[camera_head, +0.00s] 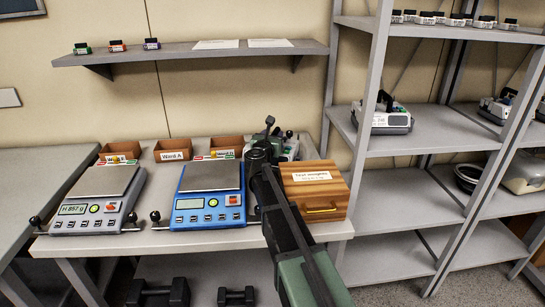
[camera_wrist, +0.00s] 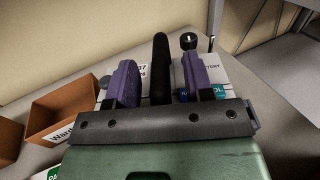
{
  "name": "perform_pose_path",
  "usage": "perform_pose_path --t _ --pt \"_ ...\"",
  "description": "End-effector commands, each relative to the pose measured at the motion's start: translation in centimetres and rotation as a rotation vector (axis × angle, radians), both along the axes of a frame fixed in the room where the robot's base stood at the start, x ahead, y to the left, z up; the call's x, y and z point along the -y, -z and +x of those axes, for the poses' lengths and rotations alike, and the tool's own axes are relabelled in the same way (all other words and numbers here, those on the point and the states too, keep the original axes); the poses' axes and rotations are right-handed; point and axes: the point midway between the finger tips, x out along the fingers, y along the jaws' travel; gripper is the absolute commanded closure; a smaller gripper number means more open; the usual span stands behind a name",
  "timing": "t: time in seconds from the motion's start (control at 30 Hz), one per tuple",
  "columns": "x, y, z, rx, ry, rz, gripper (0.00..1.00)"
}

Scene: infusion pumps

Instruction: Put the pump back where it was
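A white pump (camera_head: 291,150) stands at the back of the table, partly hidden behind my arm. In the wrist view the pump (camera_wrist: 215,70) lies beyond my gripper (camera_wrist: 159,80), with its black handle (camera_wrist: 160,62) upright between my two purple fingers. A gap shows on each side of the handle, so the fingers are open around it and do not appear to touch it. In the head view my gripper (camera_head: 266,140) is over the pump's left part; its fingers are hard to make out.
A wooden box (camera_head: 315,190) stands right of my arm. A blue scale (camera_head: 211,180) and a grey scale (camera_head: 100,185) stand left, with labelled bins (camera_head: 173,150) behind. Another pump (camera_head: 385,118) sits on the grey rack (camera_head: 425,142), which has free shelf room.

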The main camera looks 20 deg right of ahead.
Motion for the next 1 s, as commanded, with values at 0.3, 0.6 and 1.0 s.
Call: perform_pose_path --t 0.3,0.6,1.0 --pt "-0.02 0.00 -0.02 0.000 0.000 0.000 1.00" --pt "-0.02 0.00 -0.02 0.000 0.000 0.000 1.00" --pt "-0.02 0.01 -0.04 0.000 0.000 0.000 1.00"
